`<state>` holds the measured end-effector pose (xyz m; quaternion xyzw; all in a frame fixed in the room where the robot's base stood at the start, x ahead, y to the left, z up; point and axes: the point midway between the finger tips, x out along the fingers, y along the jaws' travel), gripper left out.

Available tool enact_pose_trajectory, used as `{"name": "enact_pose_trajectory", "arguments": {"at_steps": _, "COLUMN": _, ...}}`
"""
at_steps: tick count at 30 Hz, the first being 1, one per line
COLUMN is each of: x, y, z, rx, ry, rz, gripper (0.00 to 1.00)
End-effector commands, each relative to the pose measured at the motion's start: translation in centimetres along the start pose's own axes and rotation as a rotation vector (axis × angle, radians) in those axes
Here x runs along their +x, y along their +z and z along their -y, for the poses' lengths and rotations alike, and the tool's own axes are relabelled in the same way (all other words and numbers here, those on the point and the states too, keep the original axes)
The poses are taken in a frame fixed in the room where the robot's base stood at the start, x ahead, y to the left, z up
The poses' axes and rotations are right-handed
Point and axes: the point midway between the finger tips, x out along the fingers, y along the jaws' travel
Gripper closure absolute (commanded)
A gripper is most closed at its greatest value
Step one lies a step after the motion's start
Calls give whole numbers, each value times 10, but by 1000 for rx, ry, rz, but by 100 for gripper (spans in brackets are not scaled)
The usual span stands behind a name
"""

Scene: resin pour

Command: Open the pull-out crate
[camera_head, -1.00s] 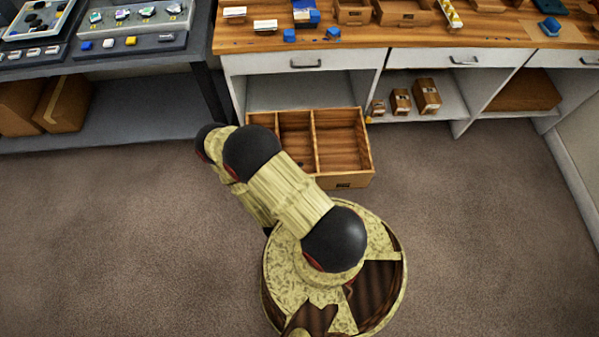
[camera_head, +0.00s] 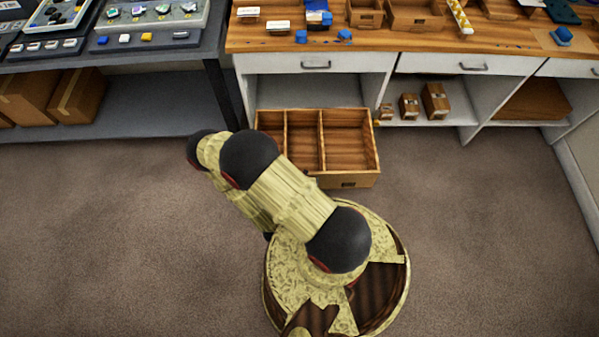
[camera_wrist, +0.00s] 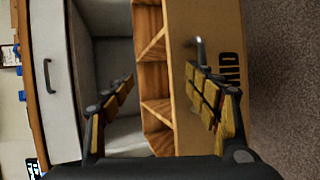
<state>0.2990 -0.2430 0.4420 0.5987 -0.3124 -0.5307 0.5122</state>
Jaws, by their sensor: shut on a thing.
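The pull-out crate (camera_head: 347,174) is a wooden box with dividers. It stands well out from the open bay under the workbench, with its compartments showing and looking empty. In the wrist view its front panel (camera_wrist: 180,25) has dark lettering and a small metal handle (camera_wrist: 199,50). My gripper (camera_wrist: 159,73) is at this front panel. One finger is on the outer side near the handle, the other on the compartment side, and it is shut on the crate. The exact contact is hard to see. In the head view my arm hides the gripper.
The wooden workbench (camera_head: 400,50) has white drawers above open bays. Small wooden boxes (camera_head: 435,101) sit in the bay to the right. A grey table (camera_head: 150,110) with cardboard boxes on its lower shelf stands at left. The carpet (camera_head: 470,230) around my base is clear.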

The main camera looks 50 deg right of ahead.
Motion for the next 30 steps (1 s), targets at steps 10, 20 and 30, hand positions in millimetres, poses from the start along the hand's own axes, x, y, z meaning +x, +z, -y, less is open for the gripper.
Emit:
{"name": "enact_pose_trajectory", "arguments": {"at_steps": 10, "x": -22, "y": 3, "z": 8, "rx": -8, "ry": -7, "rz": 0, "gripper": 84}}
{"name": "enact_pose_trajectory", "arguments": {"at_steps": 20, "x": -42, "y": 4, "z": 12, "rx": -10, "ry": -8, "rz": 0, "gripper": 84}}
{"name": "enact_pose_trajectory", "arguments": {"at_steps": 30, "x": -59, "y": 5, "z": 14, "rx": -7, "ry": -7, "rz": 2, "gripper": 84}}
